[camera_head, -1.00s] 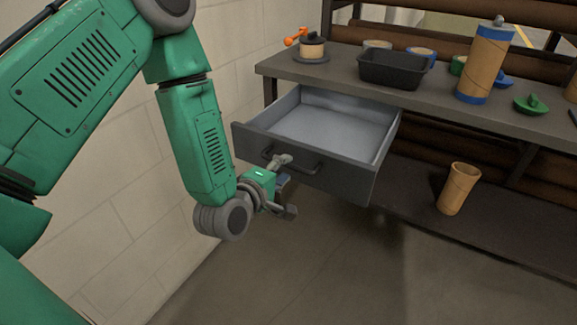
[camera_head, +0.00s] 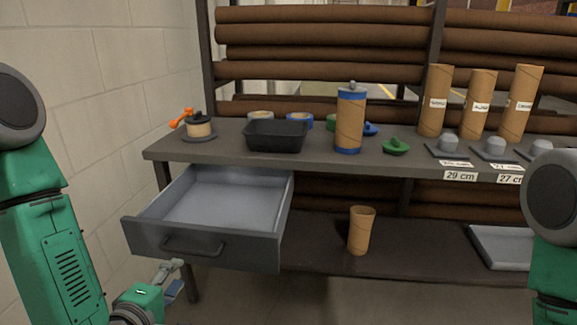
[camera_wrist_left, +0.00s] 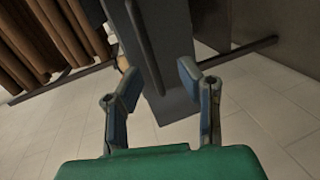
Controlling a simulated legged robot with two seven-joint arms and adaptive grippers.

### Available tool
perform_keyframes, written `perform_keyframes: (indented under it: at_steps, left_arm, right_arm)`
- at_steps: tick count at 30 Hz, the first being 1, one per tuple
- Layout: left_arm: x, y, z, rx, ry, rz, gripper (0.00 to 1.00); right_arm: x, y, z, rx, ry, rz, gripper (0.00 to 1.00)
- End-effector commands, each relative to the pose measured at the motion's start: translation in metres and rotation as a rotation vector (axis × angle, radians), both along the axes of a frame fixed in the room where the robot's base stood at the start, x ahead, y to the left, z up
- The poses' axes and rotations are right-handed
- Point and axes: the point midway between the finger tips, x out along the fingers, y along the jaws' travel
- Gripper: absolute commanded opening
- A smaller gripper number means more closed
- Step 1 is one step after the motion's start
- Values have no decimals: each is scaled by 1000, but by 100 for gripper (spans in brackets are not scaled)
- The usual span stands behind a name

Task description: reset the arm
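My left gripper (camera_head: 172,280) is low at the left, below and a little left of the handle (camera_head: 193,248) of the open grey drawer (camera_head: 140,238). In the left wrist view my left gripper (camera_wrist_left: 157,77) has its two blue-padded fingers spread apart with nothing held between them. A dark grey panel or post lies beyond the fingers there. The green left arm comes in from the left edge. The right arm shows only as a green and grey link at the right edge, and its gripper is out of view.
A cardboard tube (camera_head: 361,231) stands on the lower shelf (camera_head: 420,262). A block wall (camera_head: 110,90) is at the left.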

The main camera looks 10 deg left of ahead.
Motion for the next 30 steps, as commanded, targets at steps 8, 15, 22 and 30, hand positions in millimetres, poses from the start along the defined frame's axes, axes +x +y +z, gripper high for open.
perform_keyframes:
  at_steps: [8, 15, 22, 30]
  left_arm:
    - [-104, -28, -96, 618, 551, -499, 32]
    - [-226, -17, -134, 997, 907, -1094, 32]
    - [-259, -10, -137, 1063, 980, -1281, 32]
    - [-258, -10, -138, 1062, 978, -1278, 32]
  right_arm:
    - [0, 0, 40, 0, 0, 0, 40]
    - [0, 0, 64, 0, 0, 0, 40]
    - [0, 0, 67, 0, 0, 0, 40]
    - [0, 0, 66, 0, 1, 0, 40]
